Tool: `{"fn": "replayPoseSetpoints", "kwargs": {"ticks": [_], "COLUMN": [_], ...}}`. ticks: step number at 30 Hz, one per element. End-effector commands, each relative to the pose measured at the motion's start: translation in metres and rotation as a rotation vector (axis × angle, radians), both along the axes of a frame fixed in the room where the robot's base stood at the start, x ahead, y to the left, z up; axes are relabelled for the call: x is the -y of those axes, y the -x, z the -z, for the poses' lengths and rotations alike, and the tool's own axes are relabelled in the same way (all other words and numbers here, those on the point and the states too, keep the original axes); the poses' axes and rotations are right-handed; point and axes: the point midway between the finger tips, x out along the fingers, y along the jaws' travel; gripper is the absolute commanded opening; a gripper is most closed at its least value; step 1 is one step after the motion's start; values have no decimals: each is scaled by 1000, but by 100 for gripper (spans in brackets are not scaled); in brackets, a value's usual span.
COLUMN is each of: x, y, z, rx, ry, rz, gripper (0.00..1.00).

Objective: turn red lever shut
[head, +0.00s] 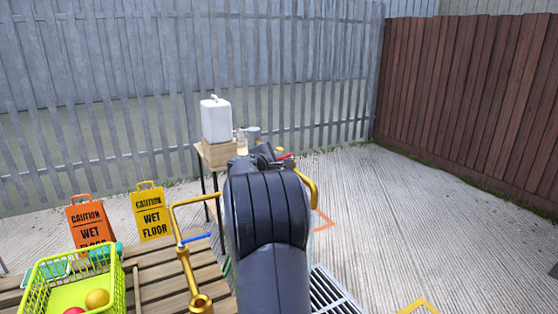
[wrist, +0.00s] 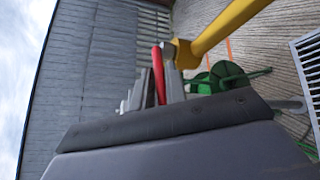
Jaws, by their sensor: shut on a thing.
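The red lever (wrist: 158,72) stands between the two fingers of my gripper (wrist: 161,84) in the wrist view, and the gripper is shut on it. The lever sits beside the end of a thick yellow pipe (wrist: 222,25). In the head view only a small red piece of the lever (head: 285,156) shows past my gripper (head: 264,152), near the bent yellow pipe (head: 308,184). My own arm hides most of the lever and the valve under it there.
A blue lever (head: 196,238) sits on another yellow pipe at left, above wooden slats (head: 170,268). A green basket (head: 121,290) holds balls. Wet-floor signs (head: 153,212) and a small table with a white canister (head: 215,119) stand behind. A green reel (wrist: 222,77) lies near the pipe.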

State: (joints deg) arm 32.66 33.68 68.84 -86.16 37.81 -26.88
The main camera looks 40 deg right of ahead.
Motion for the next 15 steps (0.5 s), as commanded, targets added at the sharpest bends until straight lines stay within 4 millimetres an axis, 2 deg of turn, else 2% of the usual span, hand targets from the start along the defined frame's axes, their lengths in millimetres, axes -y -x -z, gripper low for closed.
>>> {"fn": "replayPoseSetpoints", "kwargs": {"ticks": [3, 15], "x": [0, 0], "y": [0, 0], "z": [1, 2], "rx": [-2, -3], "ry": [-2, -2], "rz": [0, 4], "gripper": [0, 0]}}
